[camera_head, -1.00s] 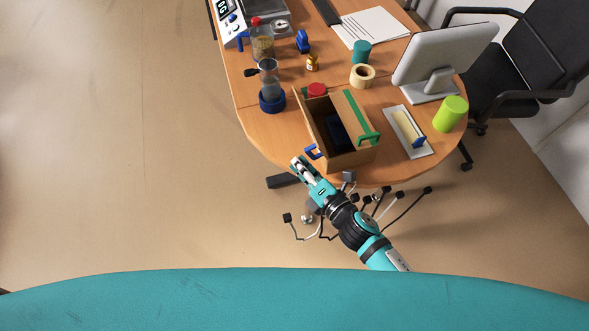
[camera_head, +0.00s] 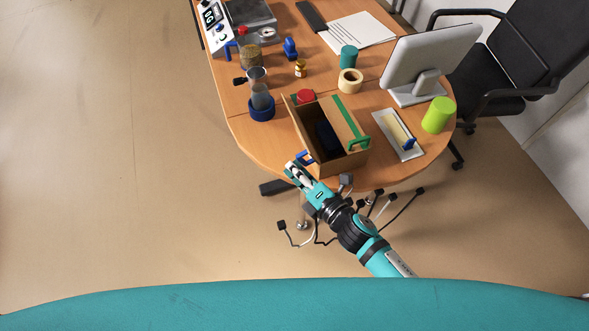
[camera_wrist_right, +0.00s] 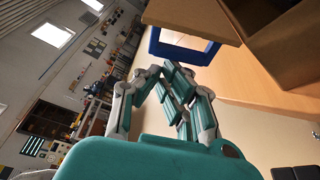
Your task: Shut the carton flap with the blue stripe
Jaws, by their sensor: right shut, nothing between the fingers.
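The open brown carton (camera_head: 345,163) stands at the desk's front edge, with a dark item (camera_head: 326,136) inside. Its left flap (camera_head: 301,130) stands up and out, seen nearly edge-on, with a blue handle (camera_head: 306,157) at its near end; the stripe itself is hidden. The right flap (camera_head: 343,116) carries a green stripe and green handle and is also open. My right gripper (camera_head: 291,168) is shut and empty, just left of and below the blue handle. In the wrist view the blue handle (camera_wrist_right: 152,42) is just beyond the fingers (camera_wrist_right: 178,88); contact is unclear. My left gripper is out of view.
A tray (camera_head: 404,148), a lime cup (camera_head: 438,115) and a monitor (camera_head: 430,58) are to the right. The floor at left is clear.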

